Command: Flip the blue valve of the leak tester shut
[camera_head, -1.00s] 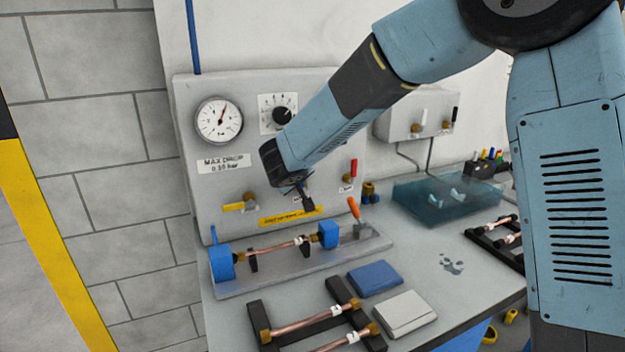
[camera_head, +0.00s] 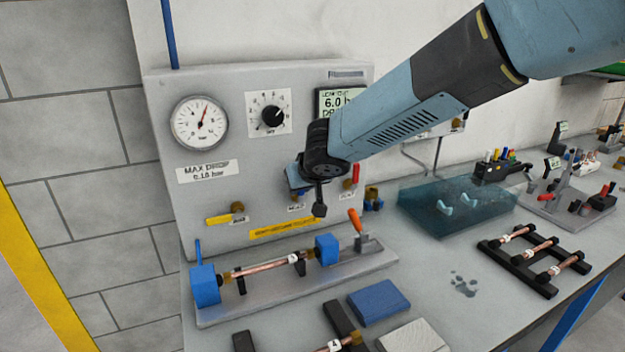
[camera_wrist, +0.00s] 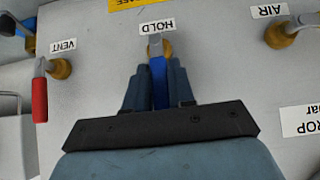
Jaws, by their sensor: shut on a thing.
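The blue valve lever (camera_wrist: 158,80) shows in the wrist view, on a brass fitting by the HOLD label. The labels are upside down there, and the lever runs from its fitting down the picture towards my wrist. My gripper (camera_wrist: 158,90) has one dark blue finger on each side of the lever and is shut on it. In the head view my gripper (camera_head: 298,180) is at the front of the grey leak tester panel (camera_head: 210,130), above the HOLD label (camera_head: 296,208). My wrist largely hides the blue lever there.
The yellow AIR lever (camera_head: 218,219) lies sideways left of my gripper. The red VENT lever (camera_head: 355,173) stands up close on the right. Below, a copper tube (camera_head: 265,267) sits between blue clamps, with an orange-handled toggle (camera_head: 356,221) beside it.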

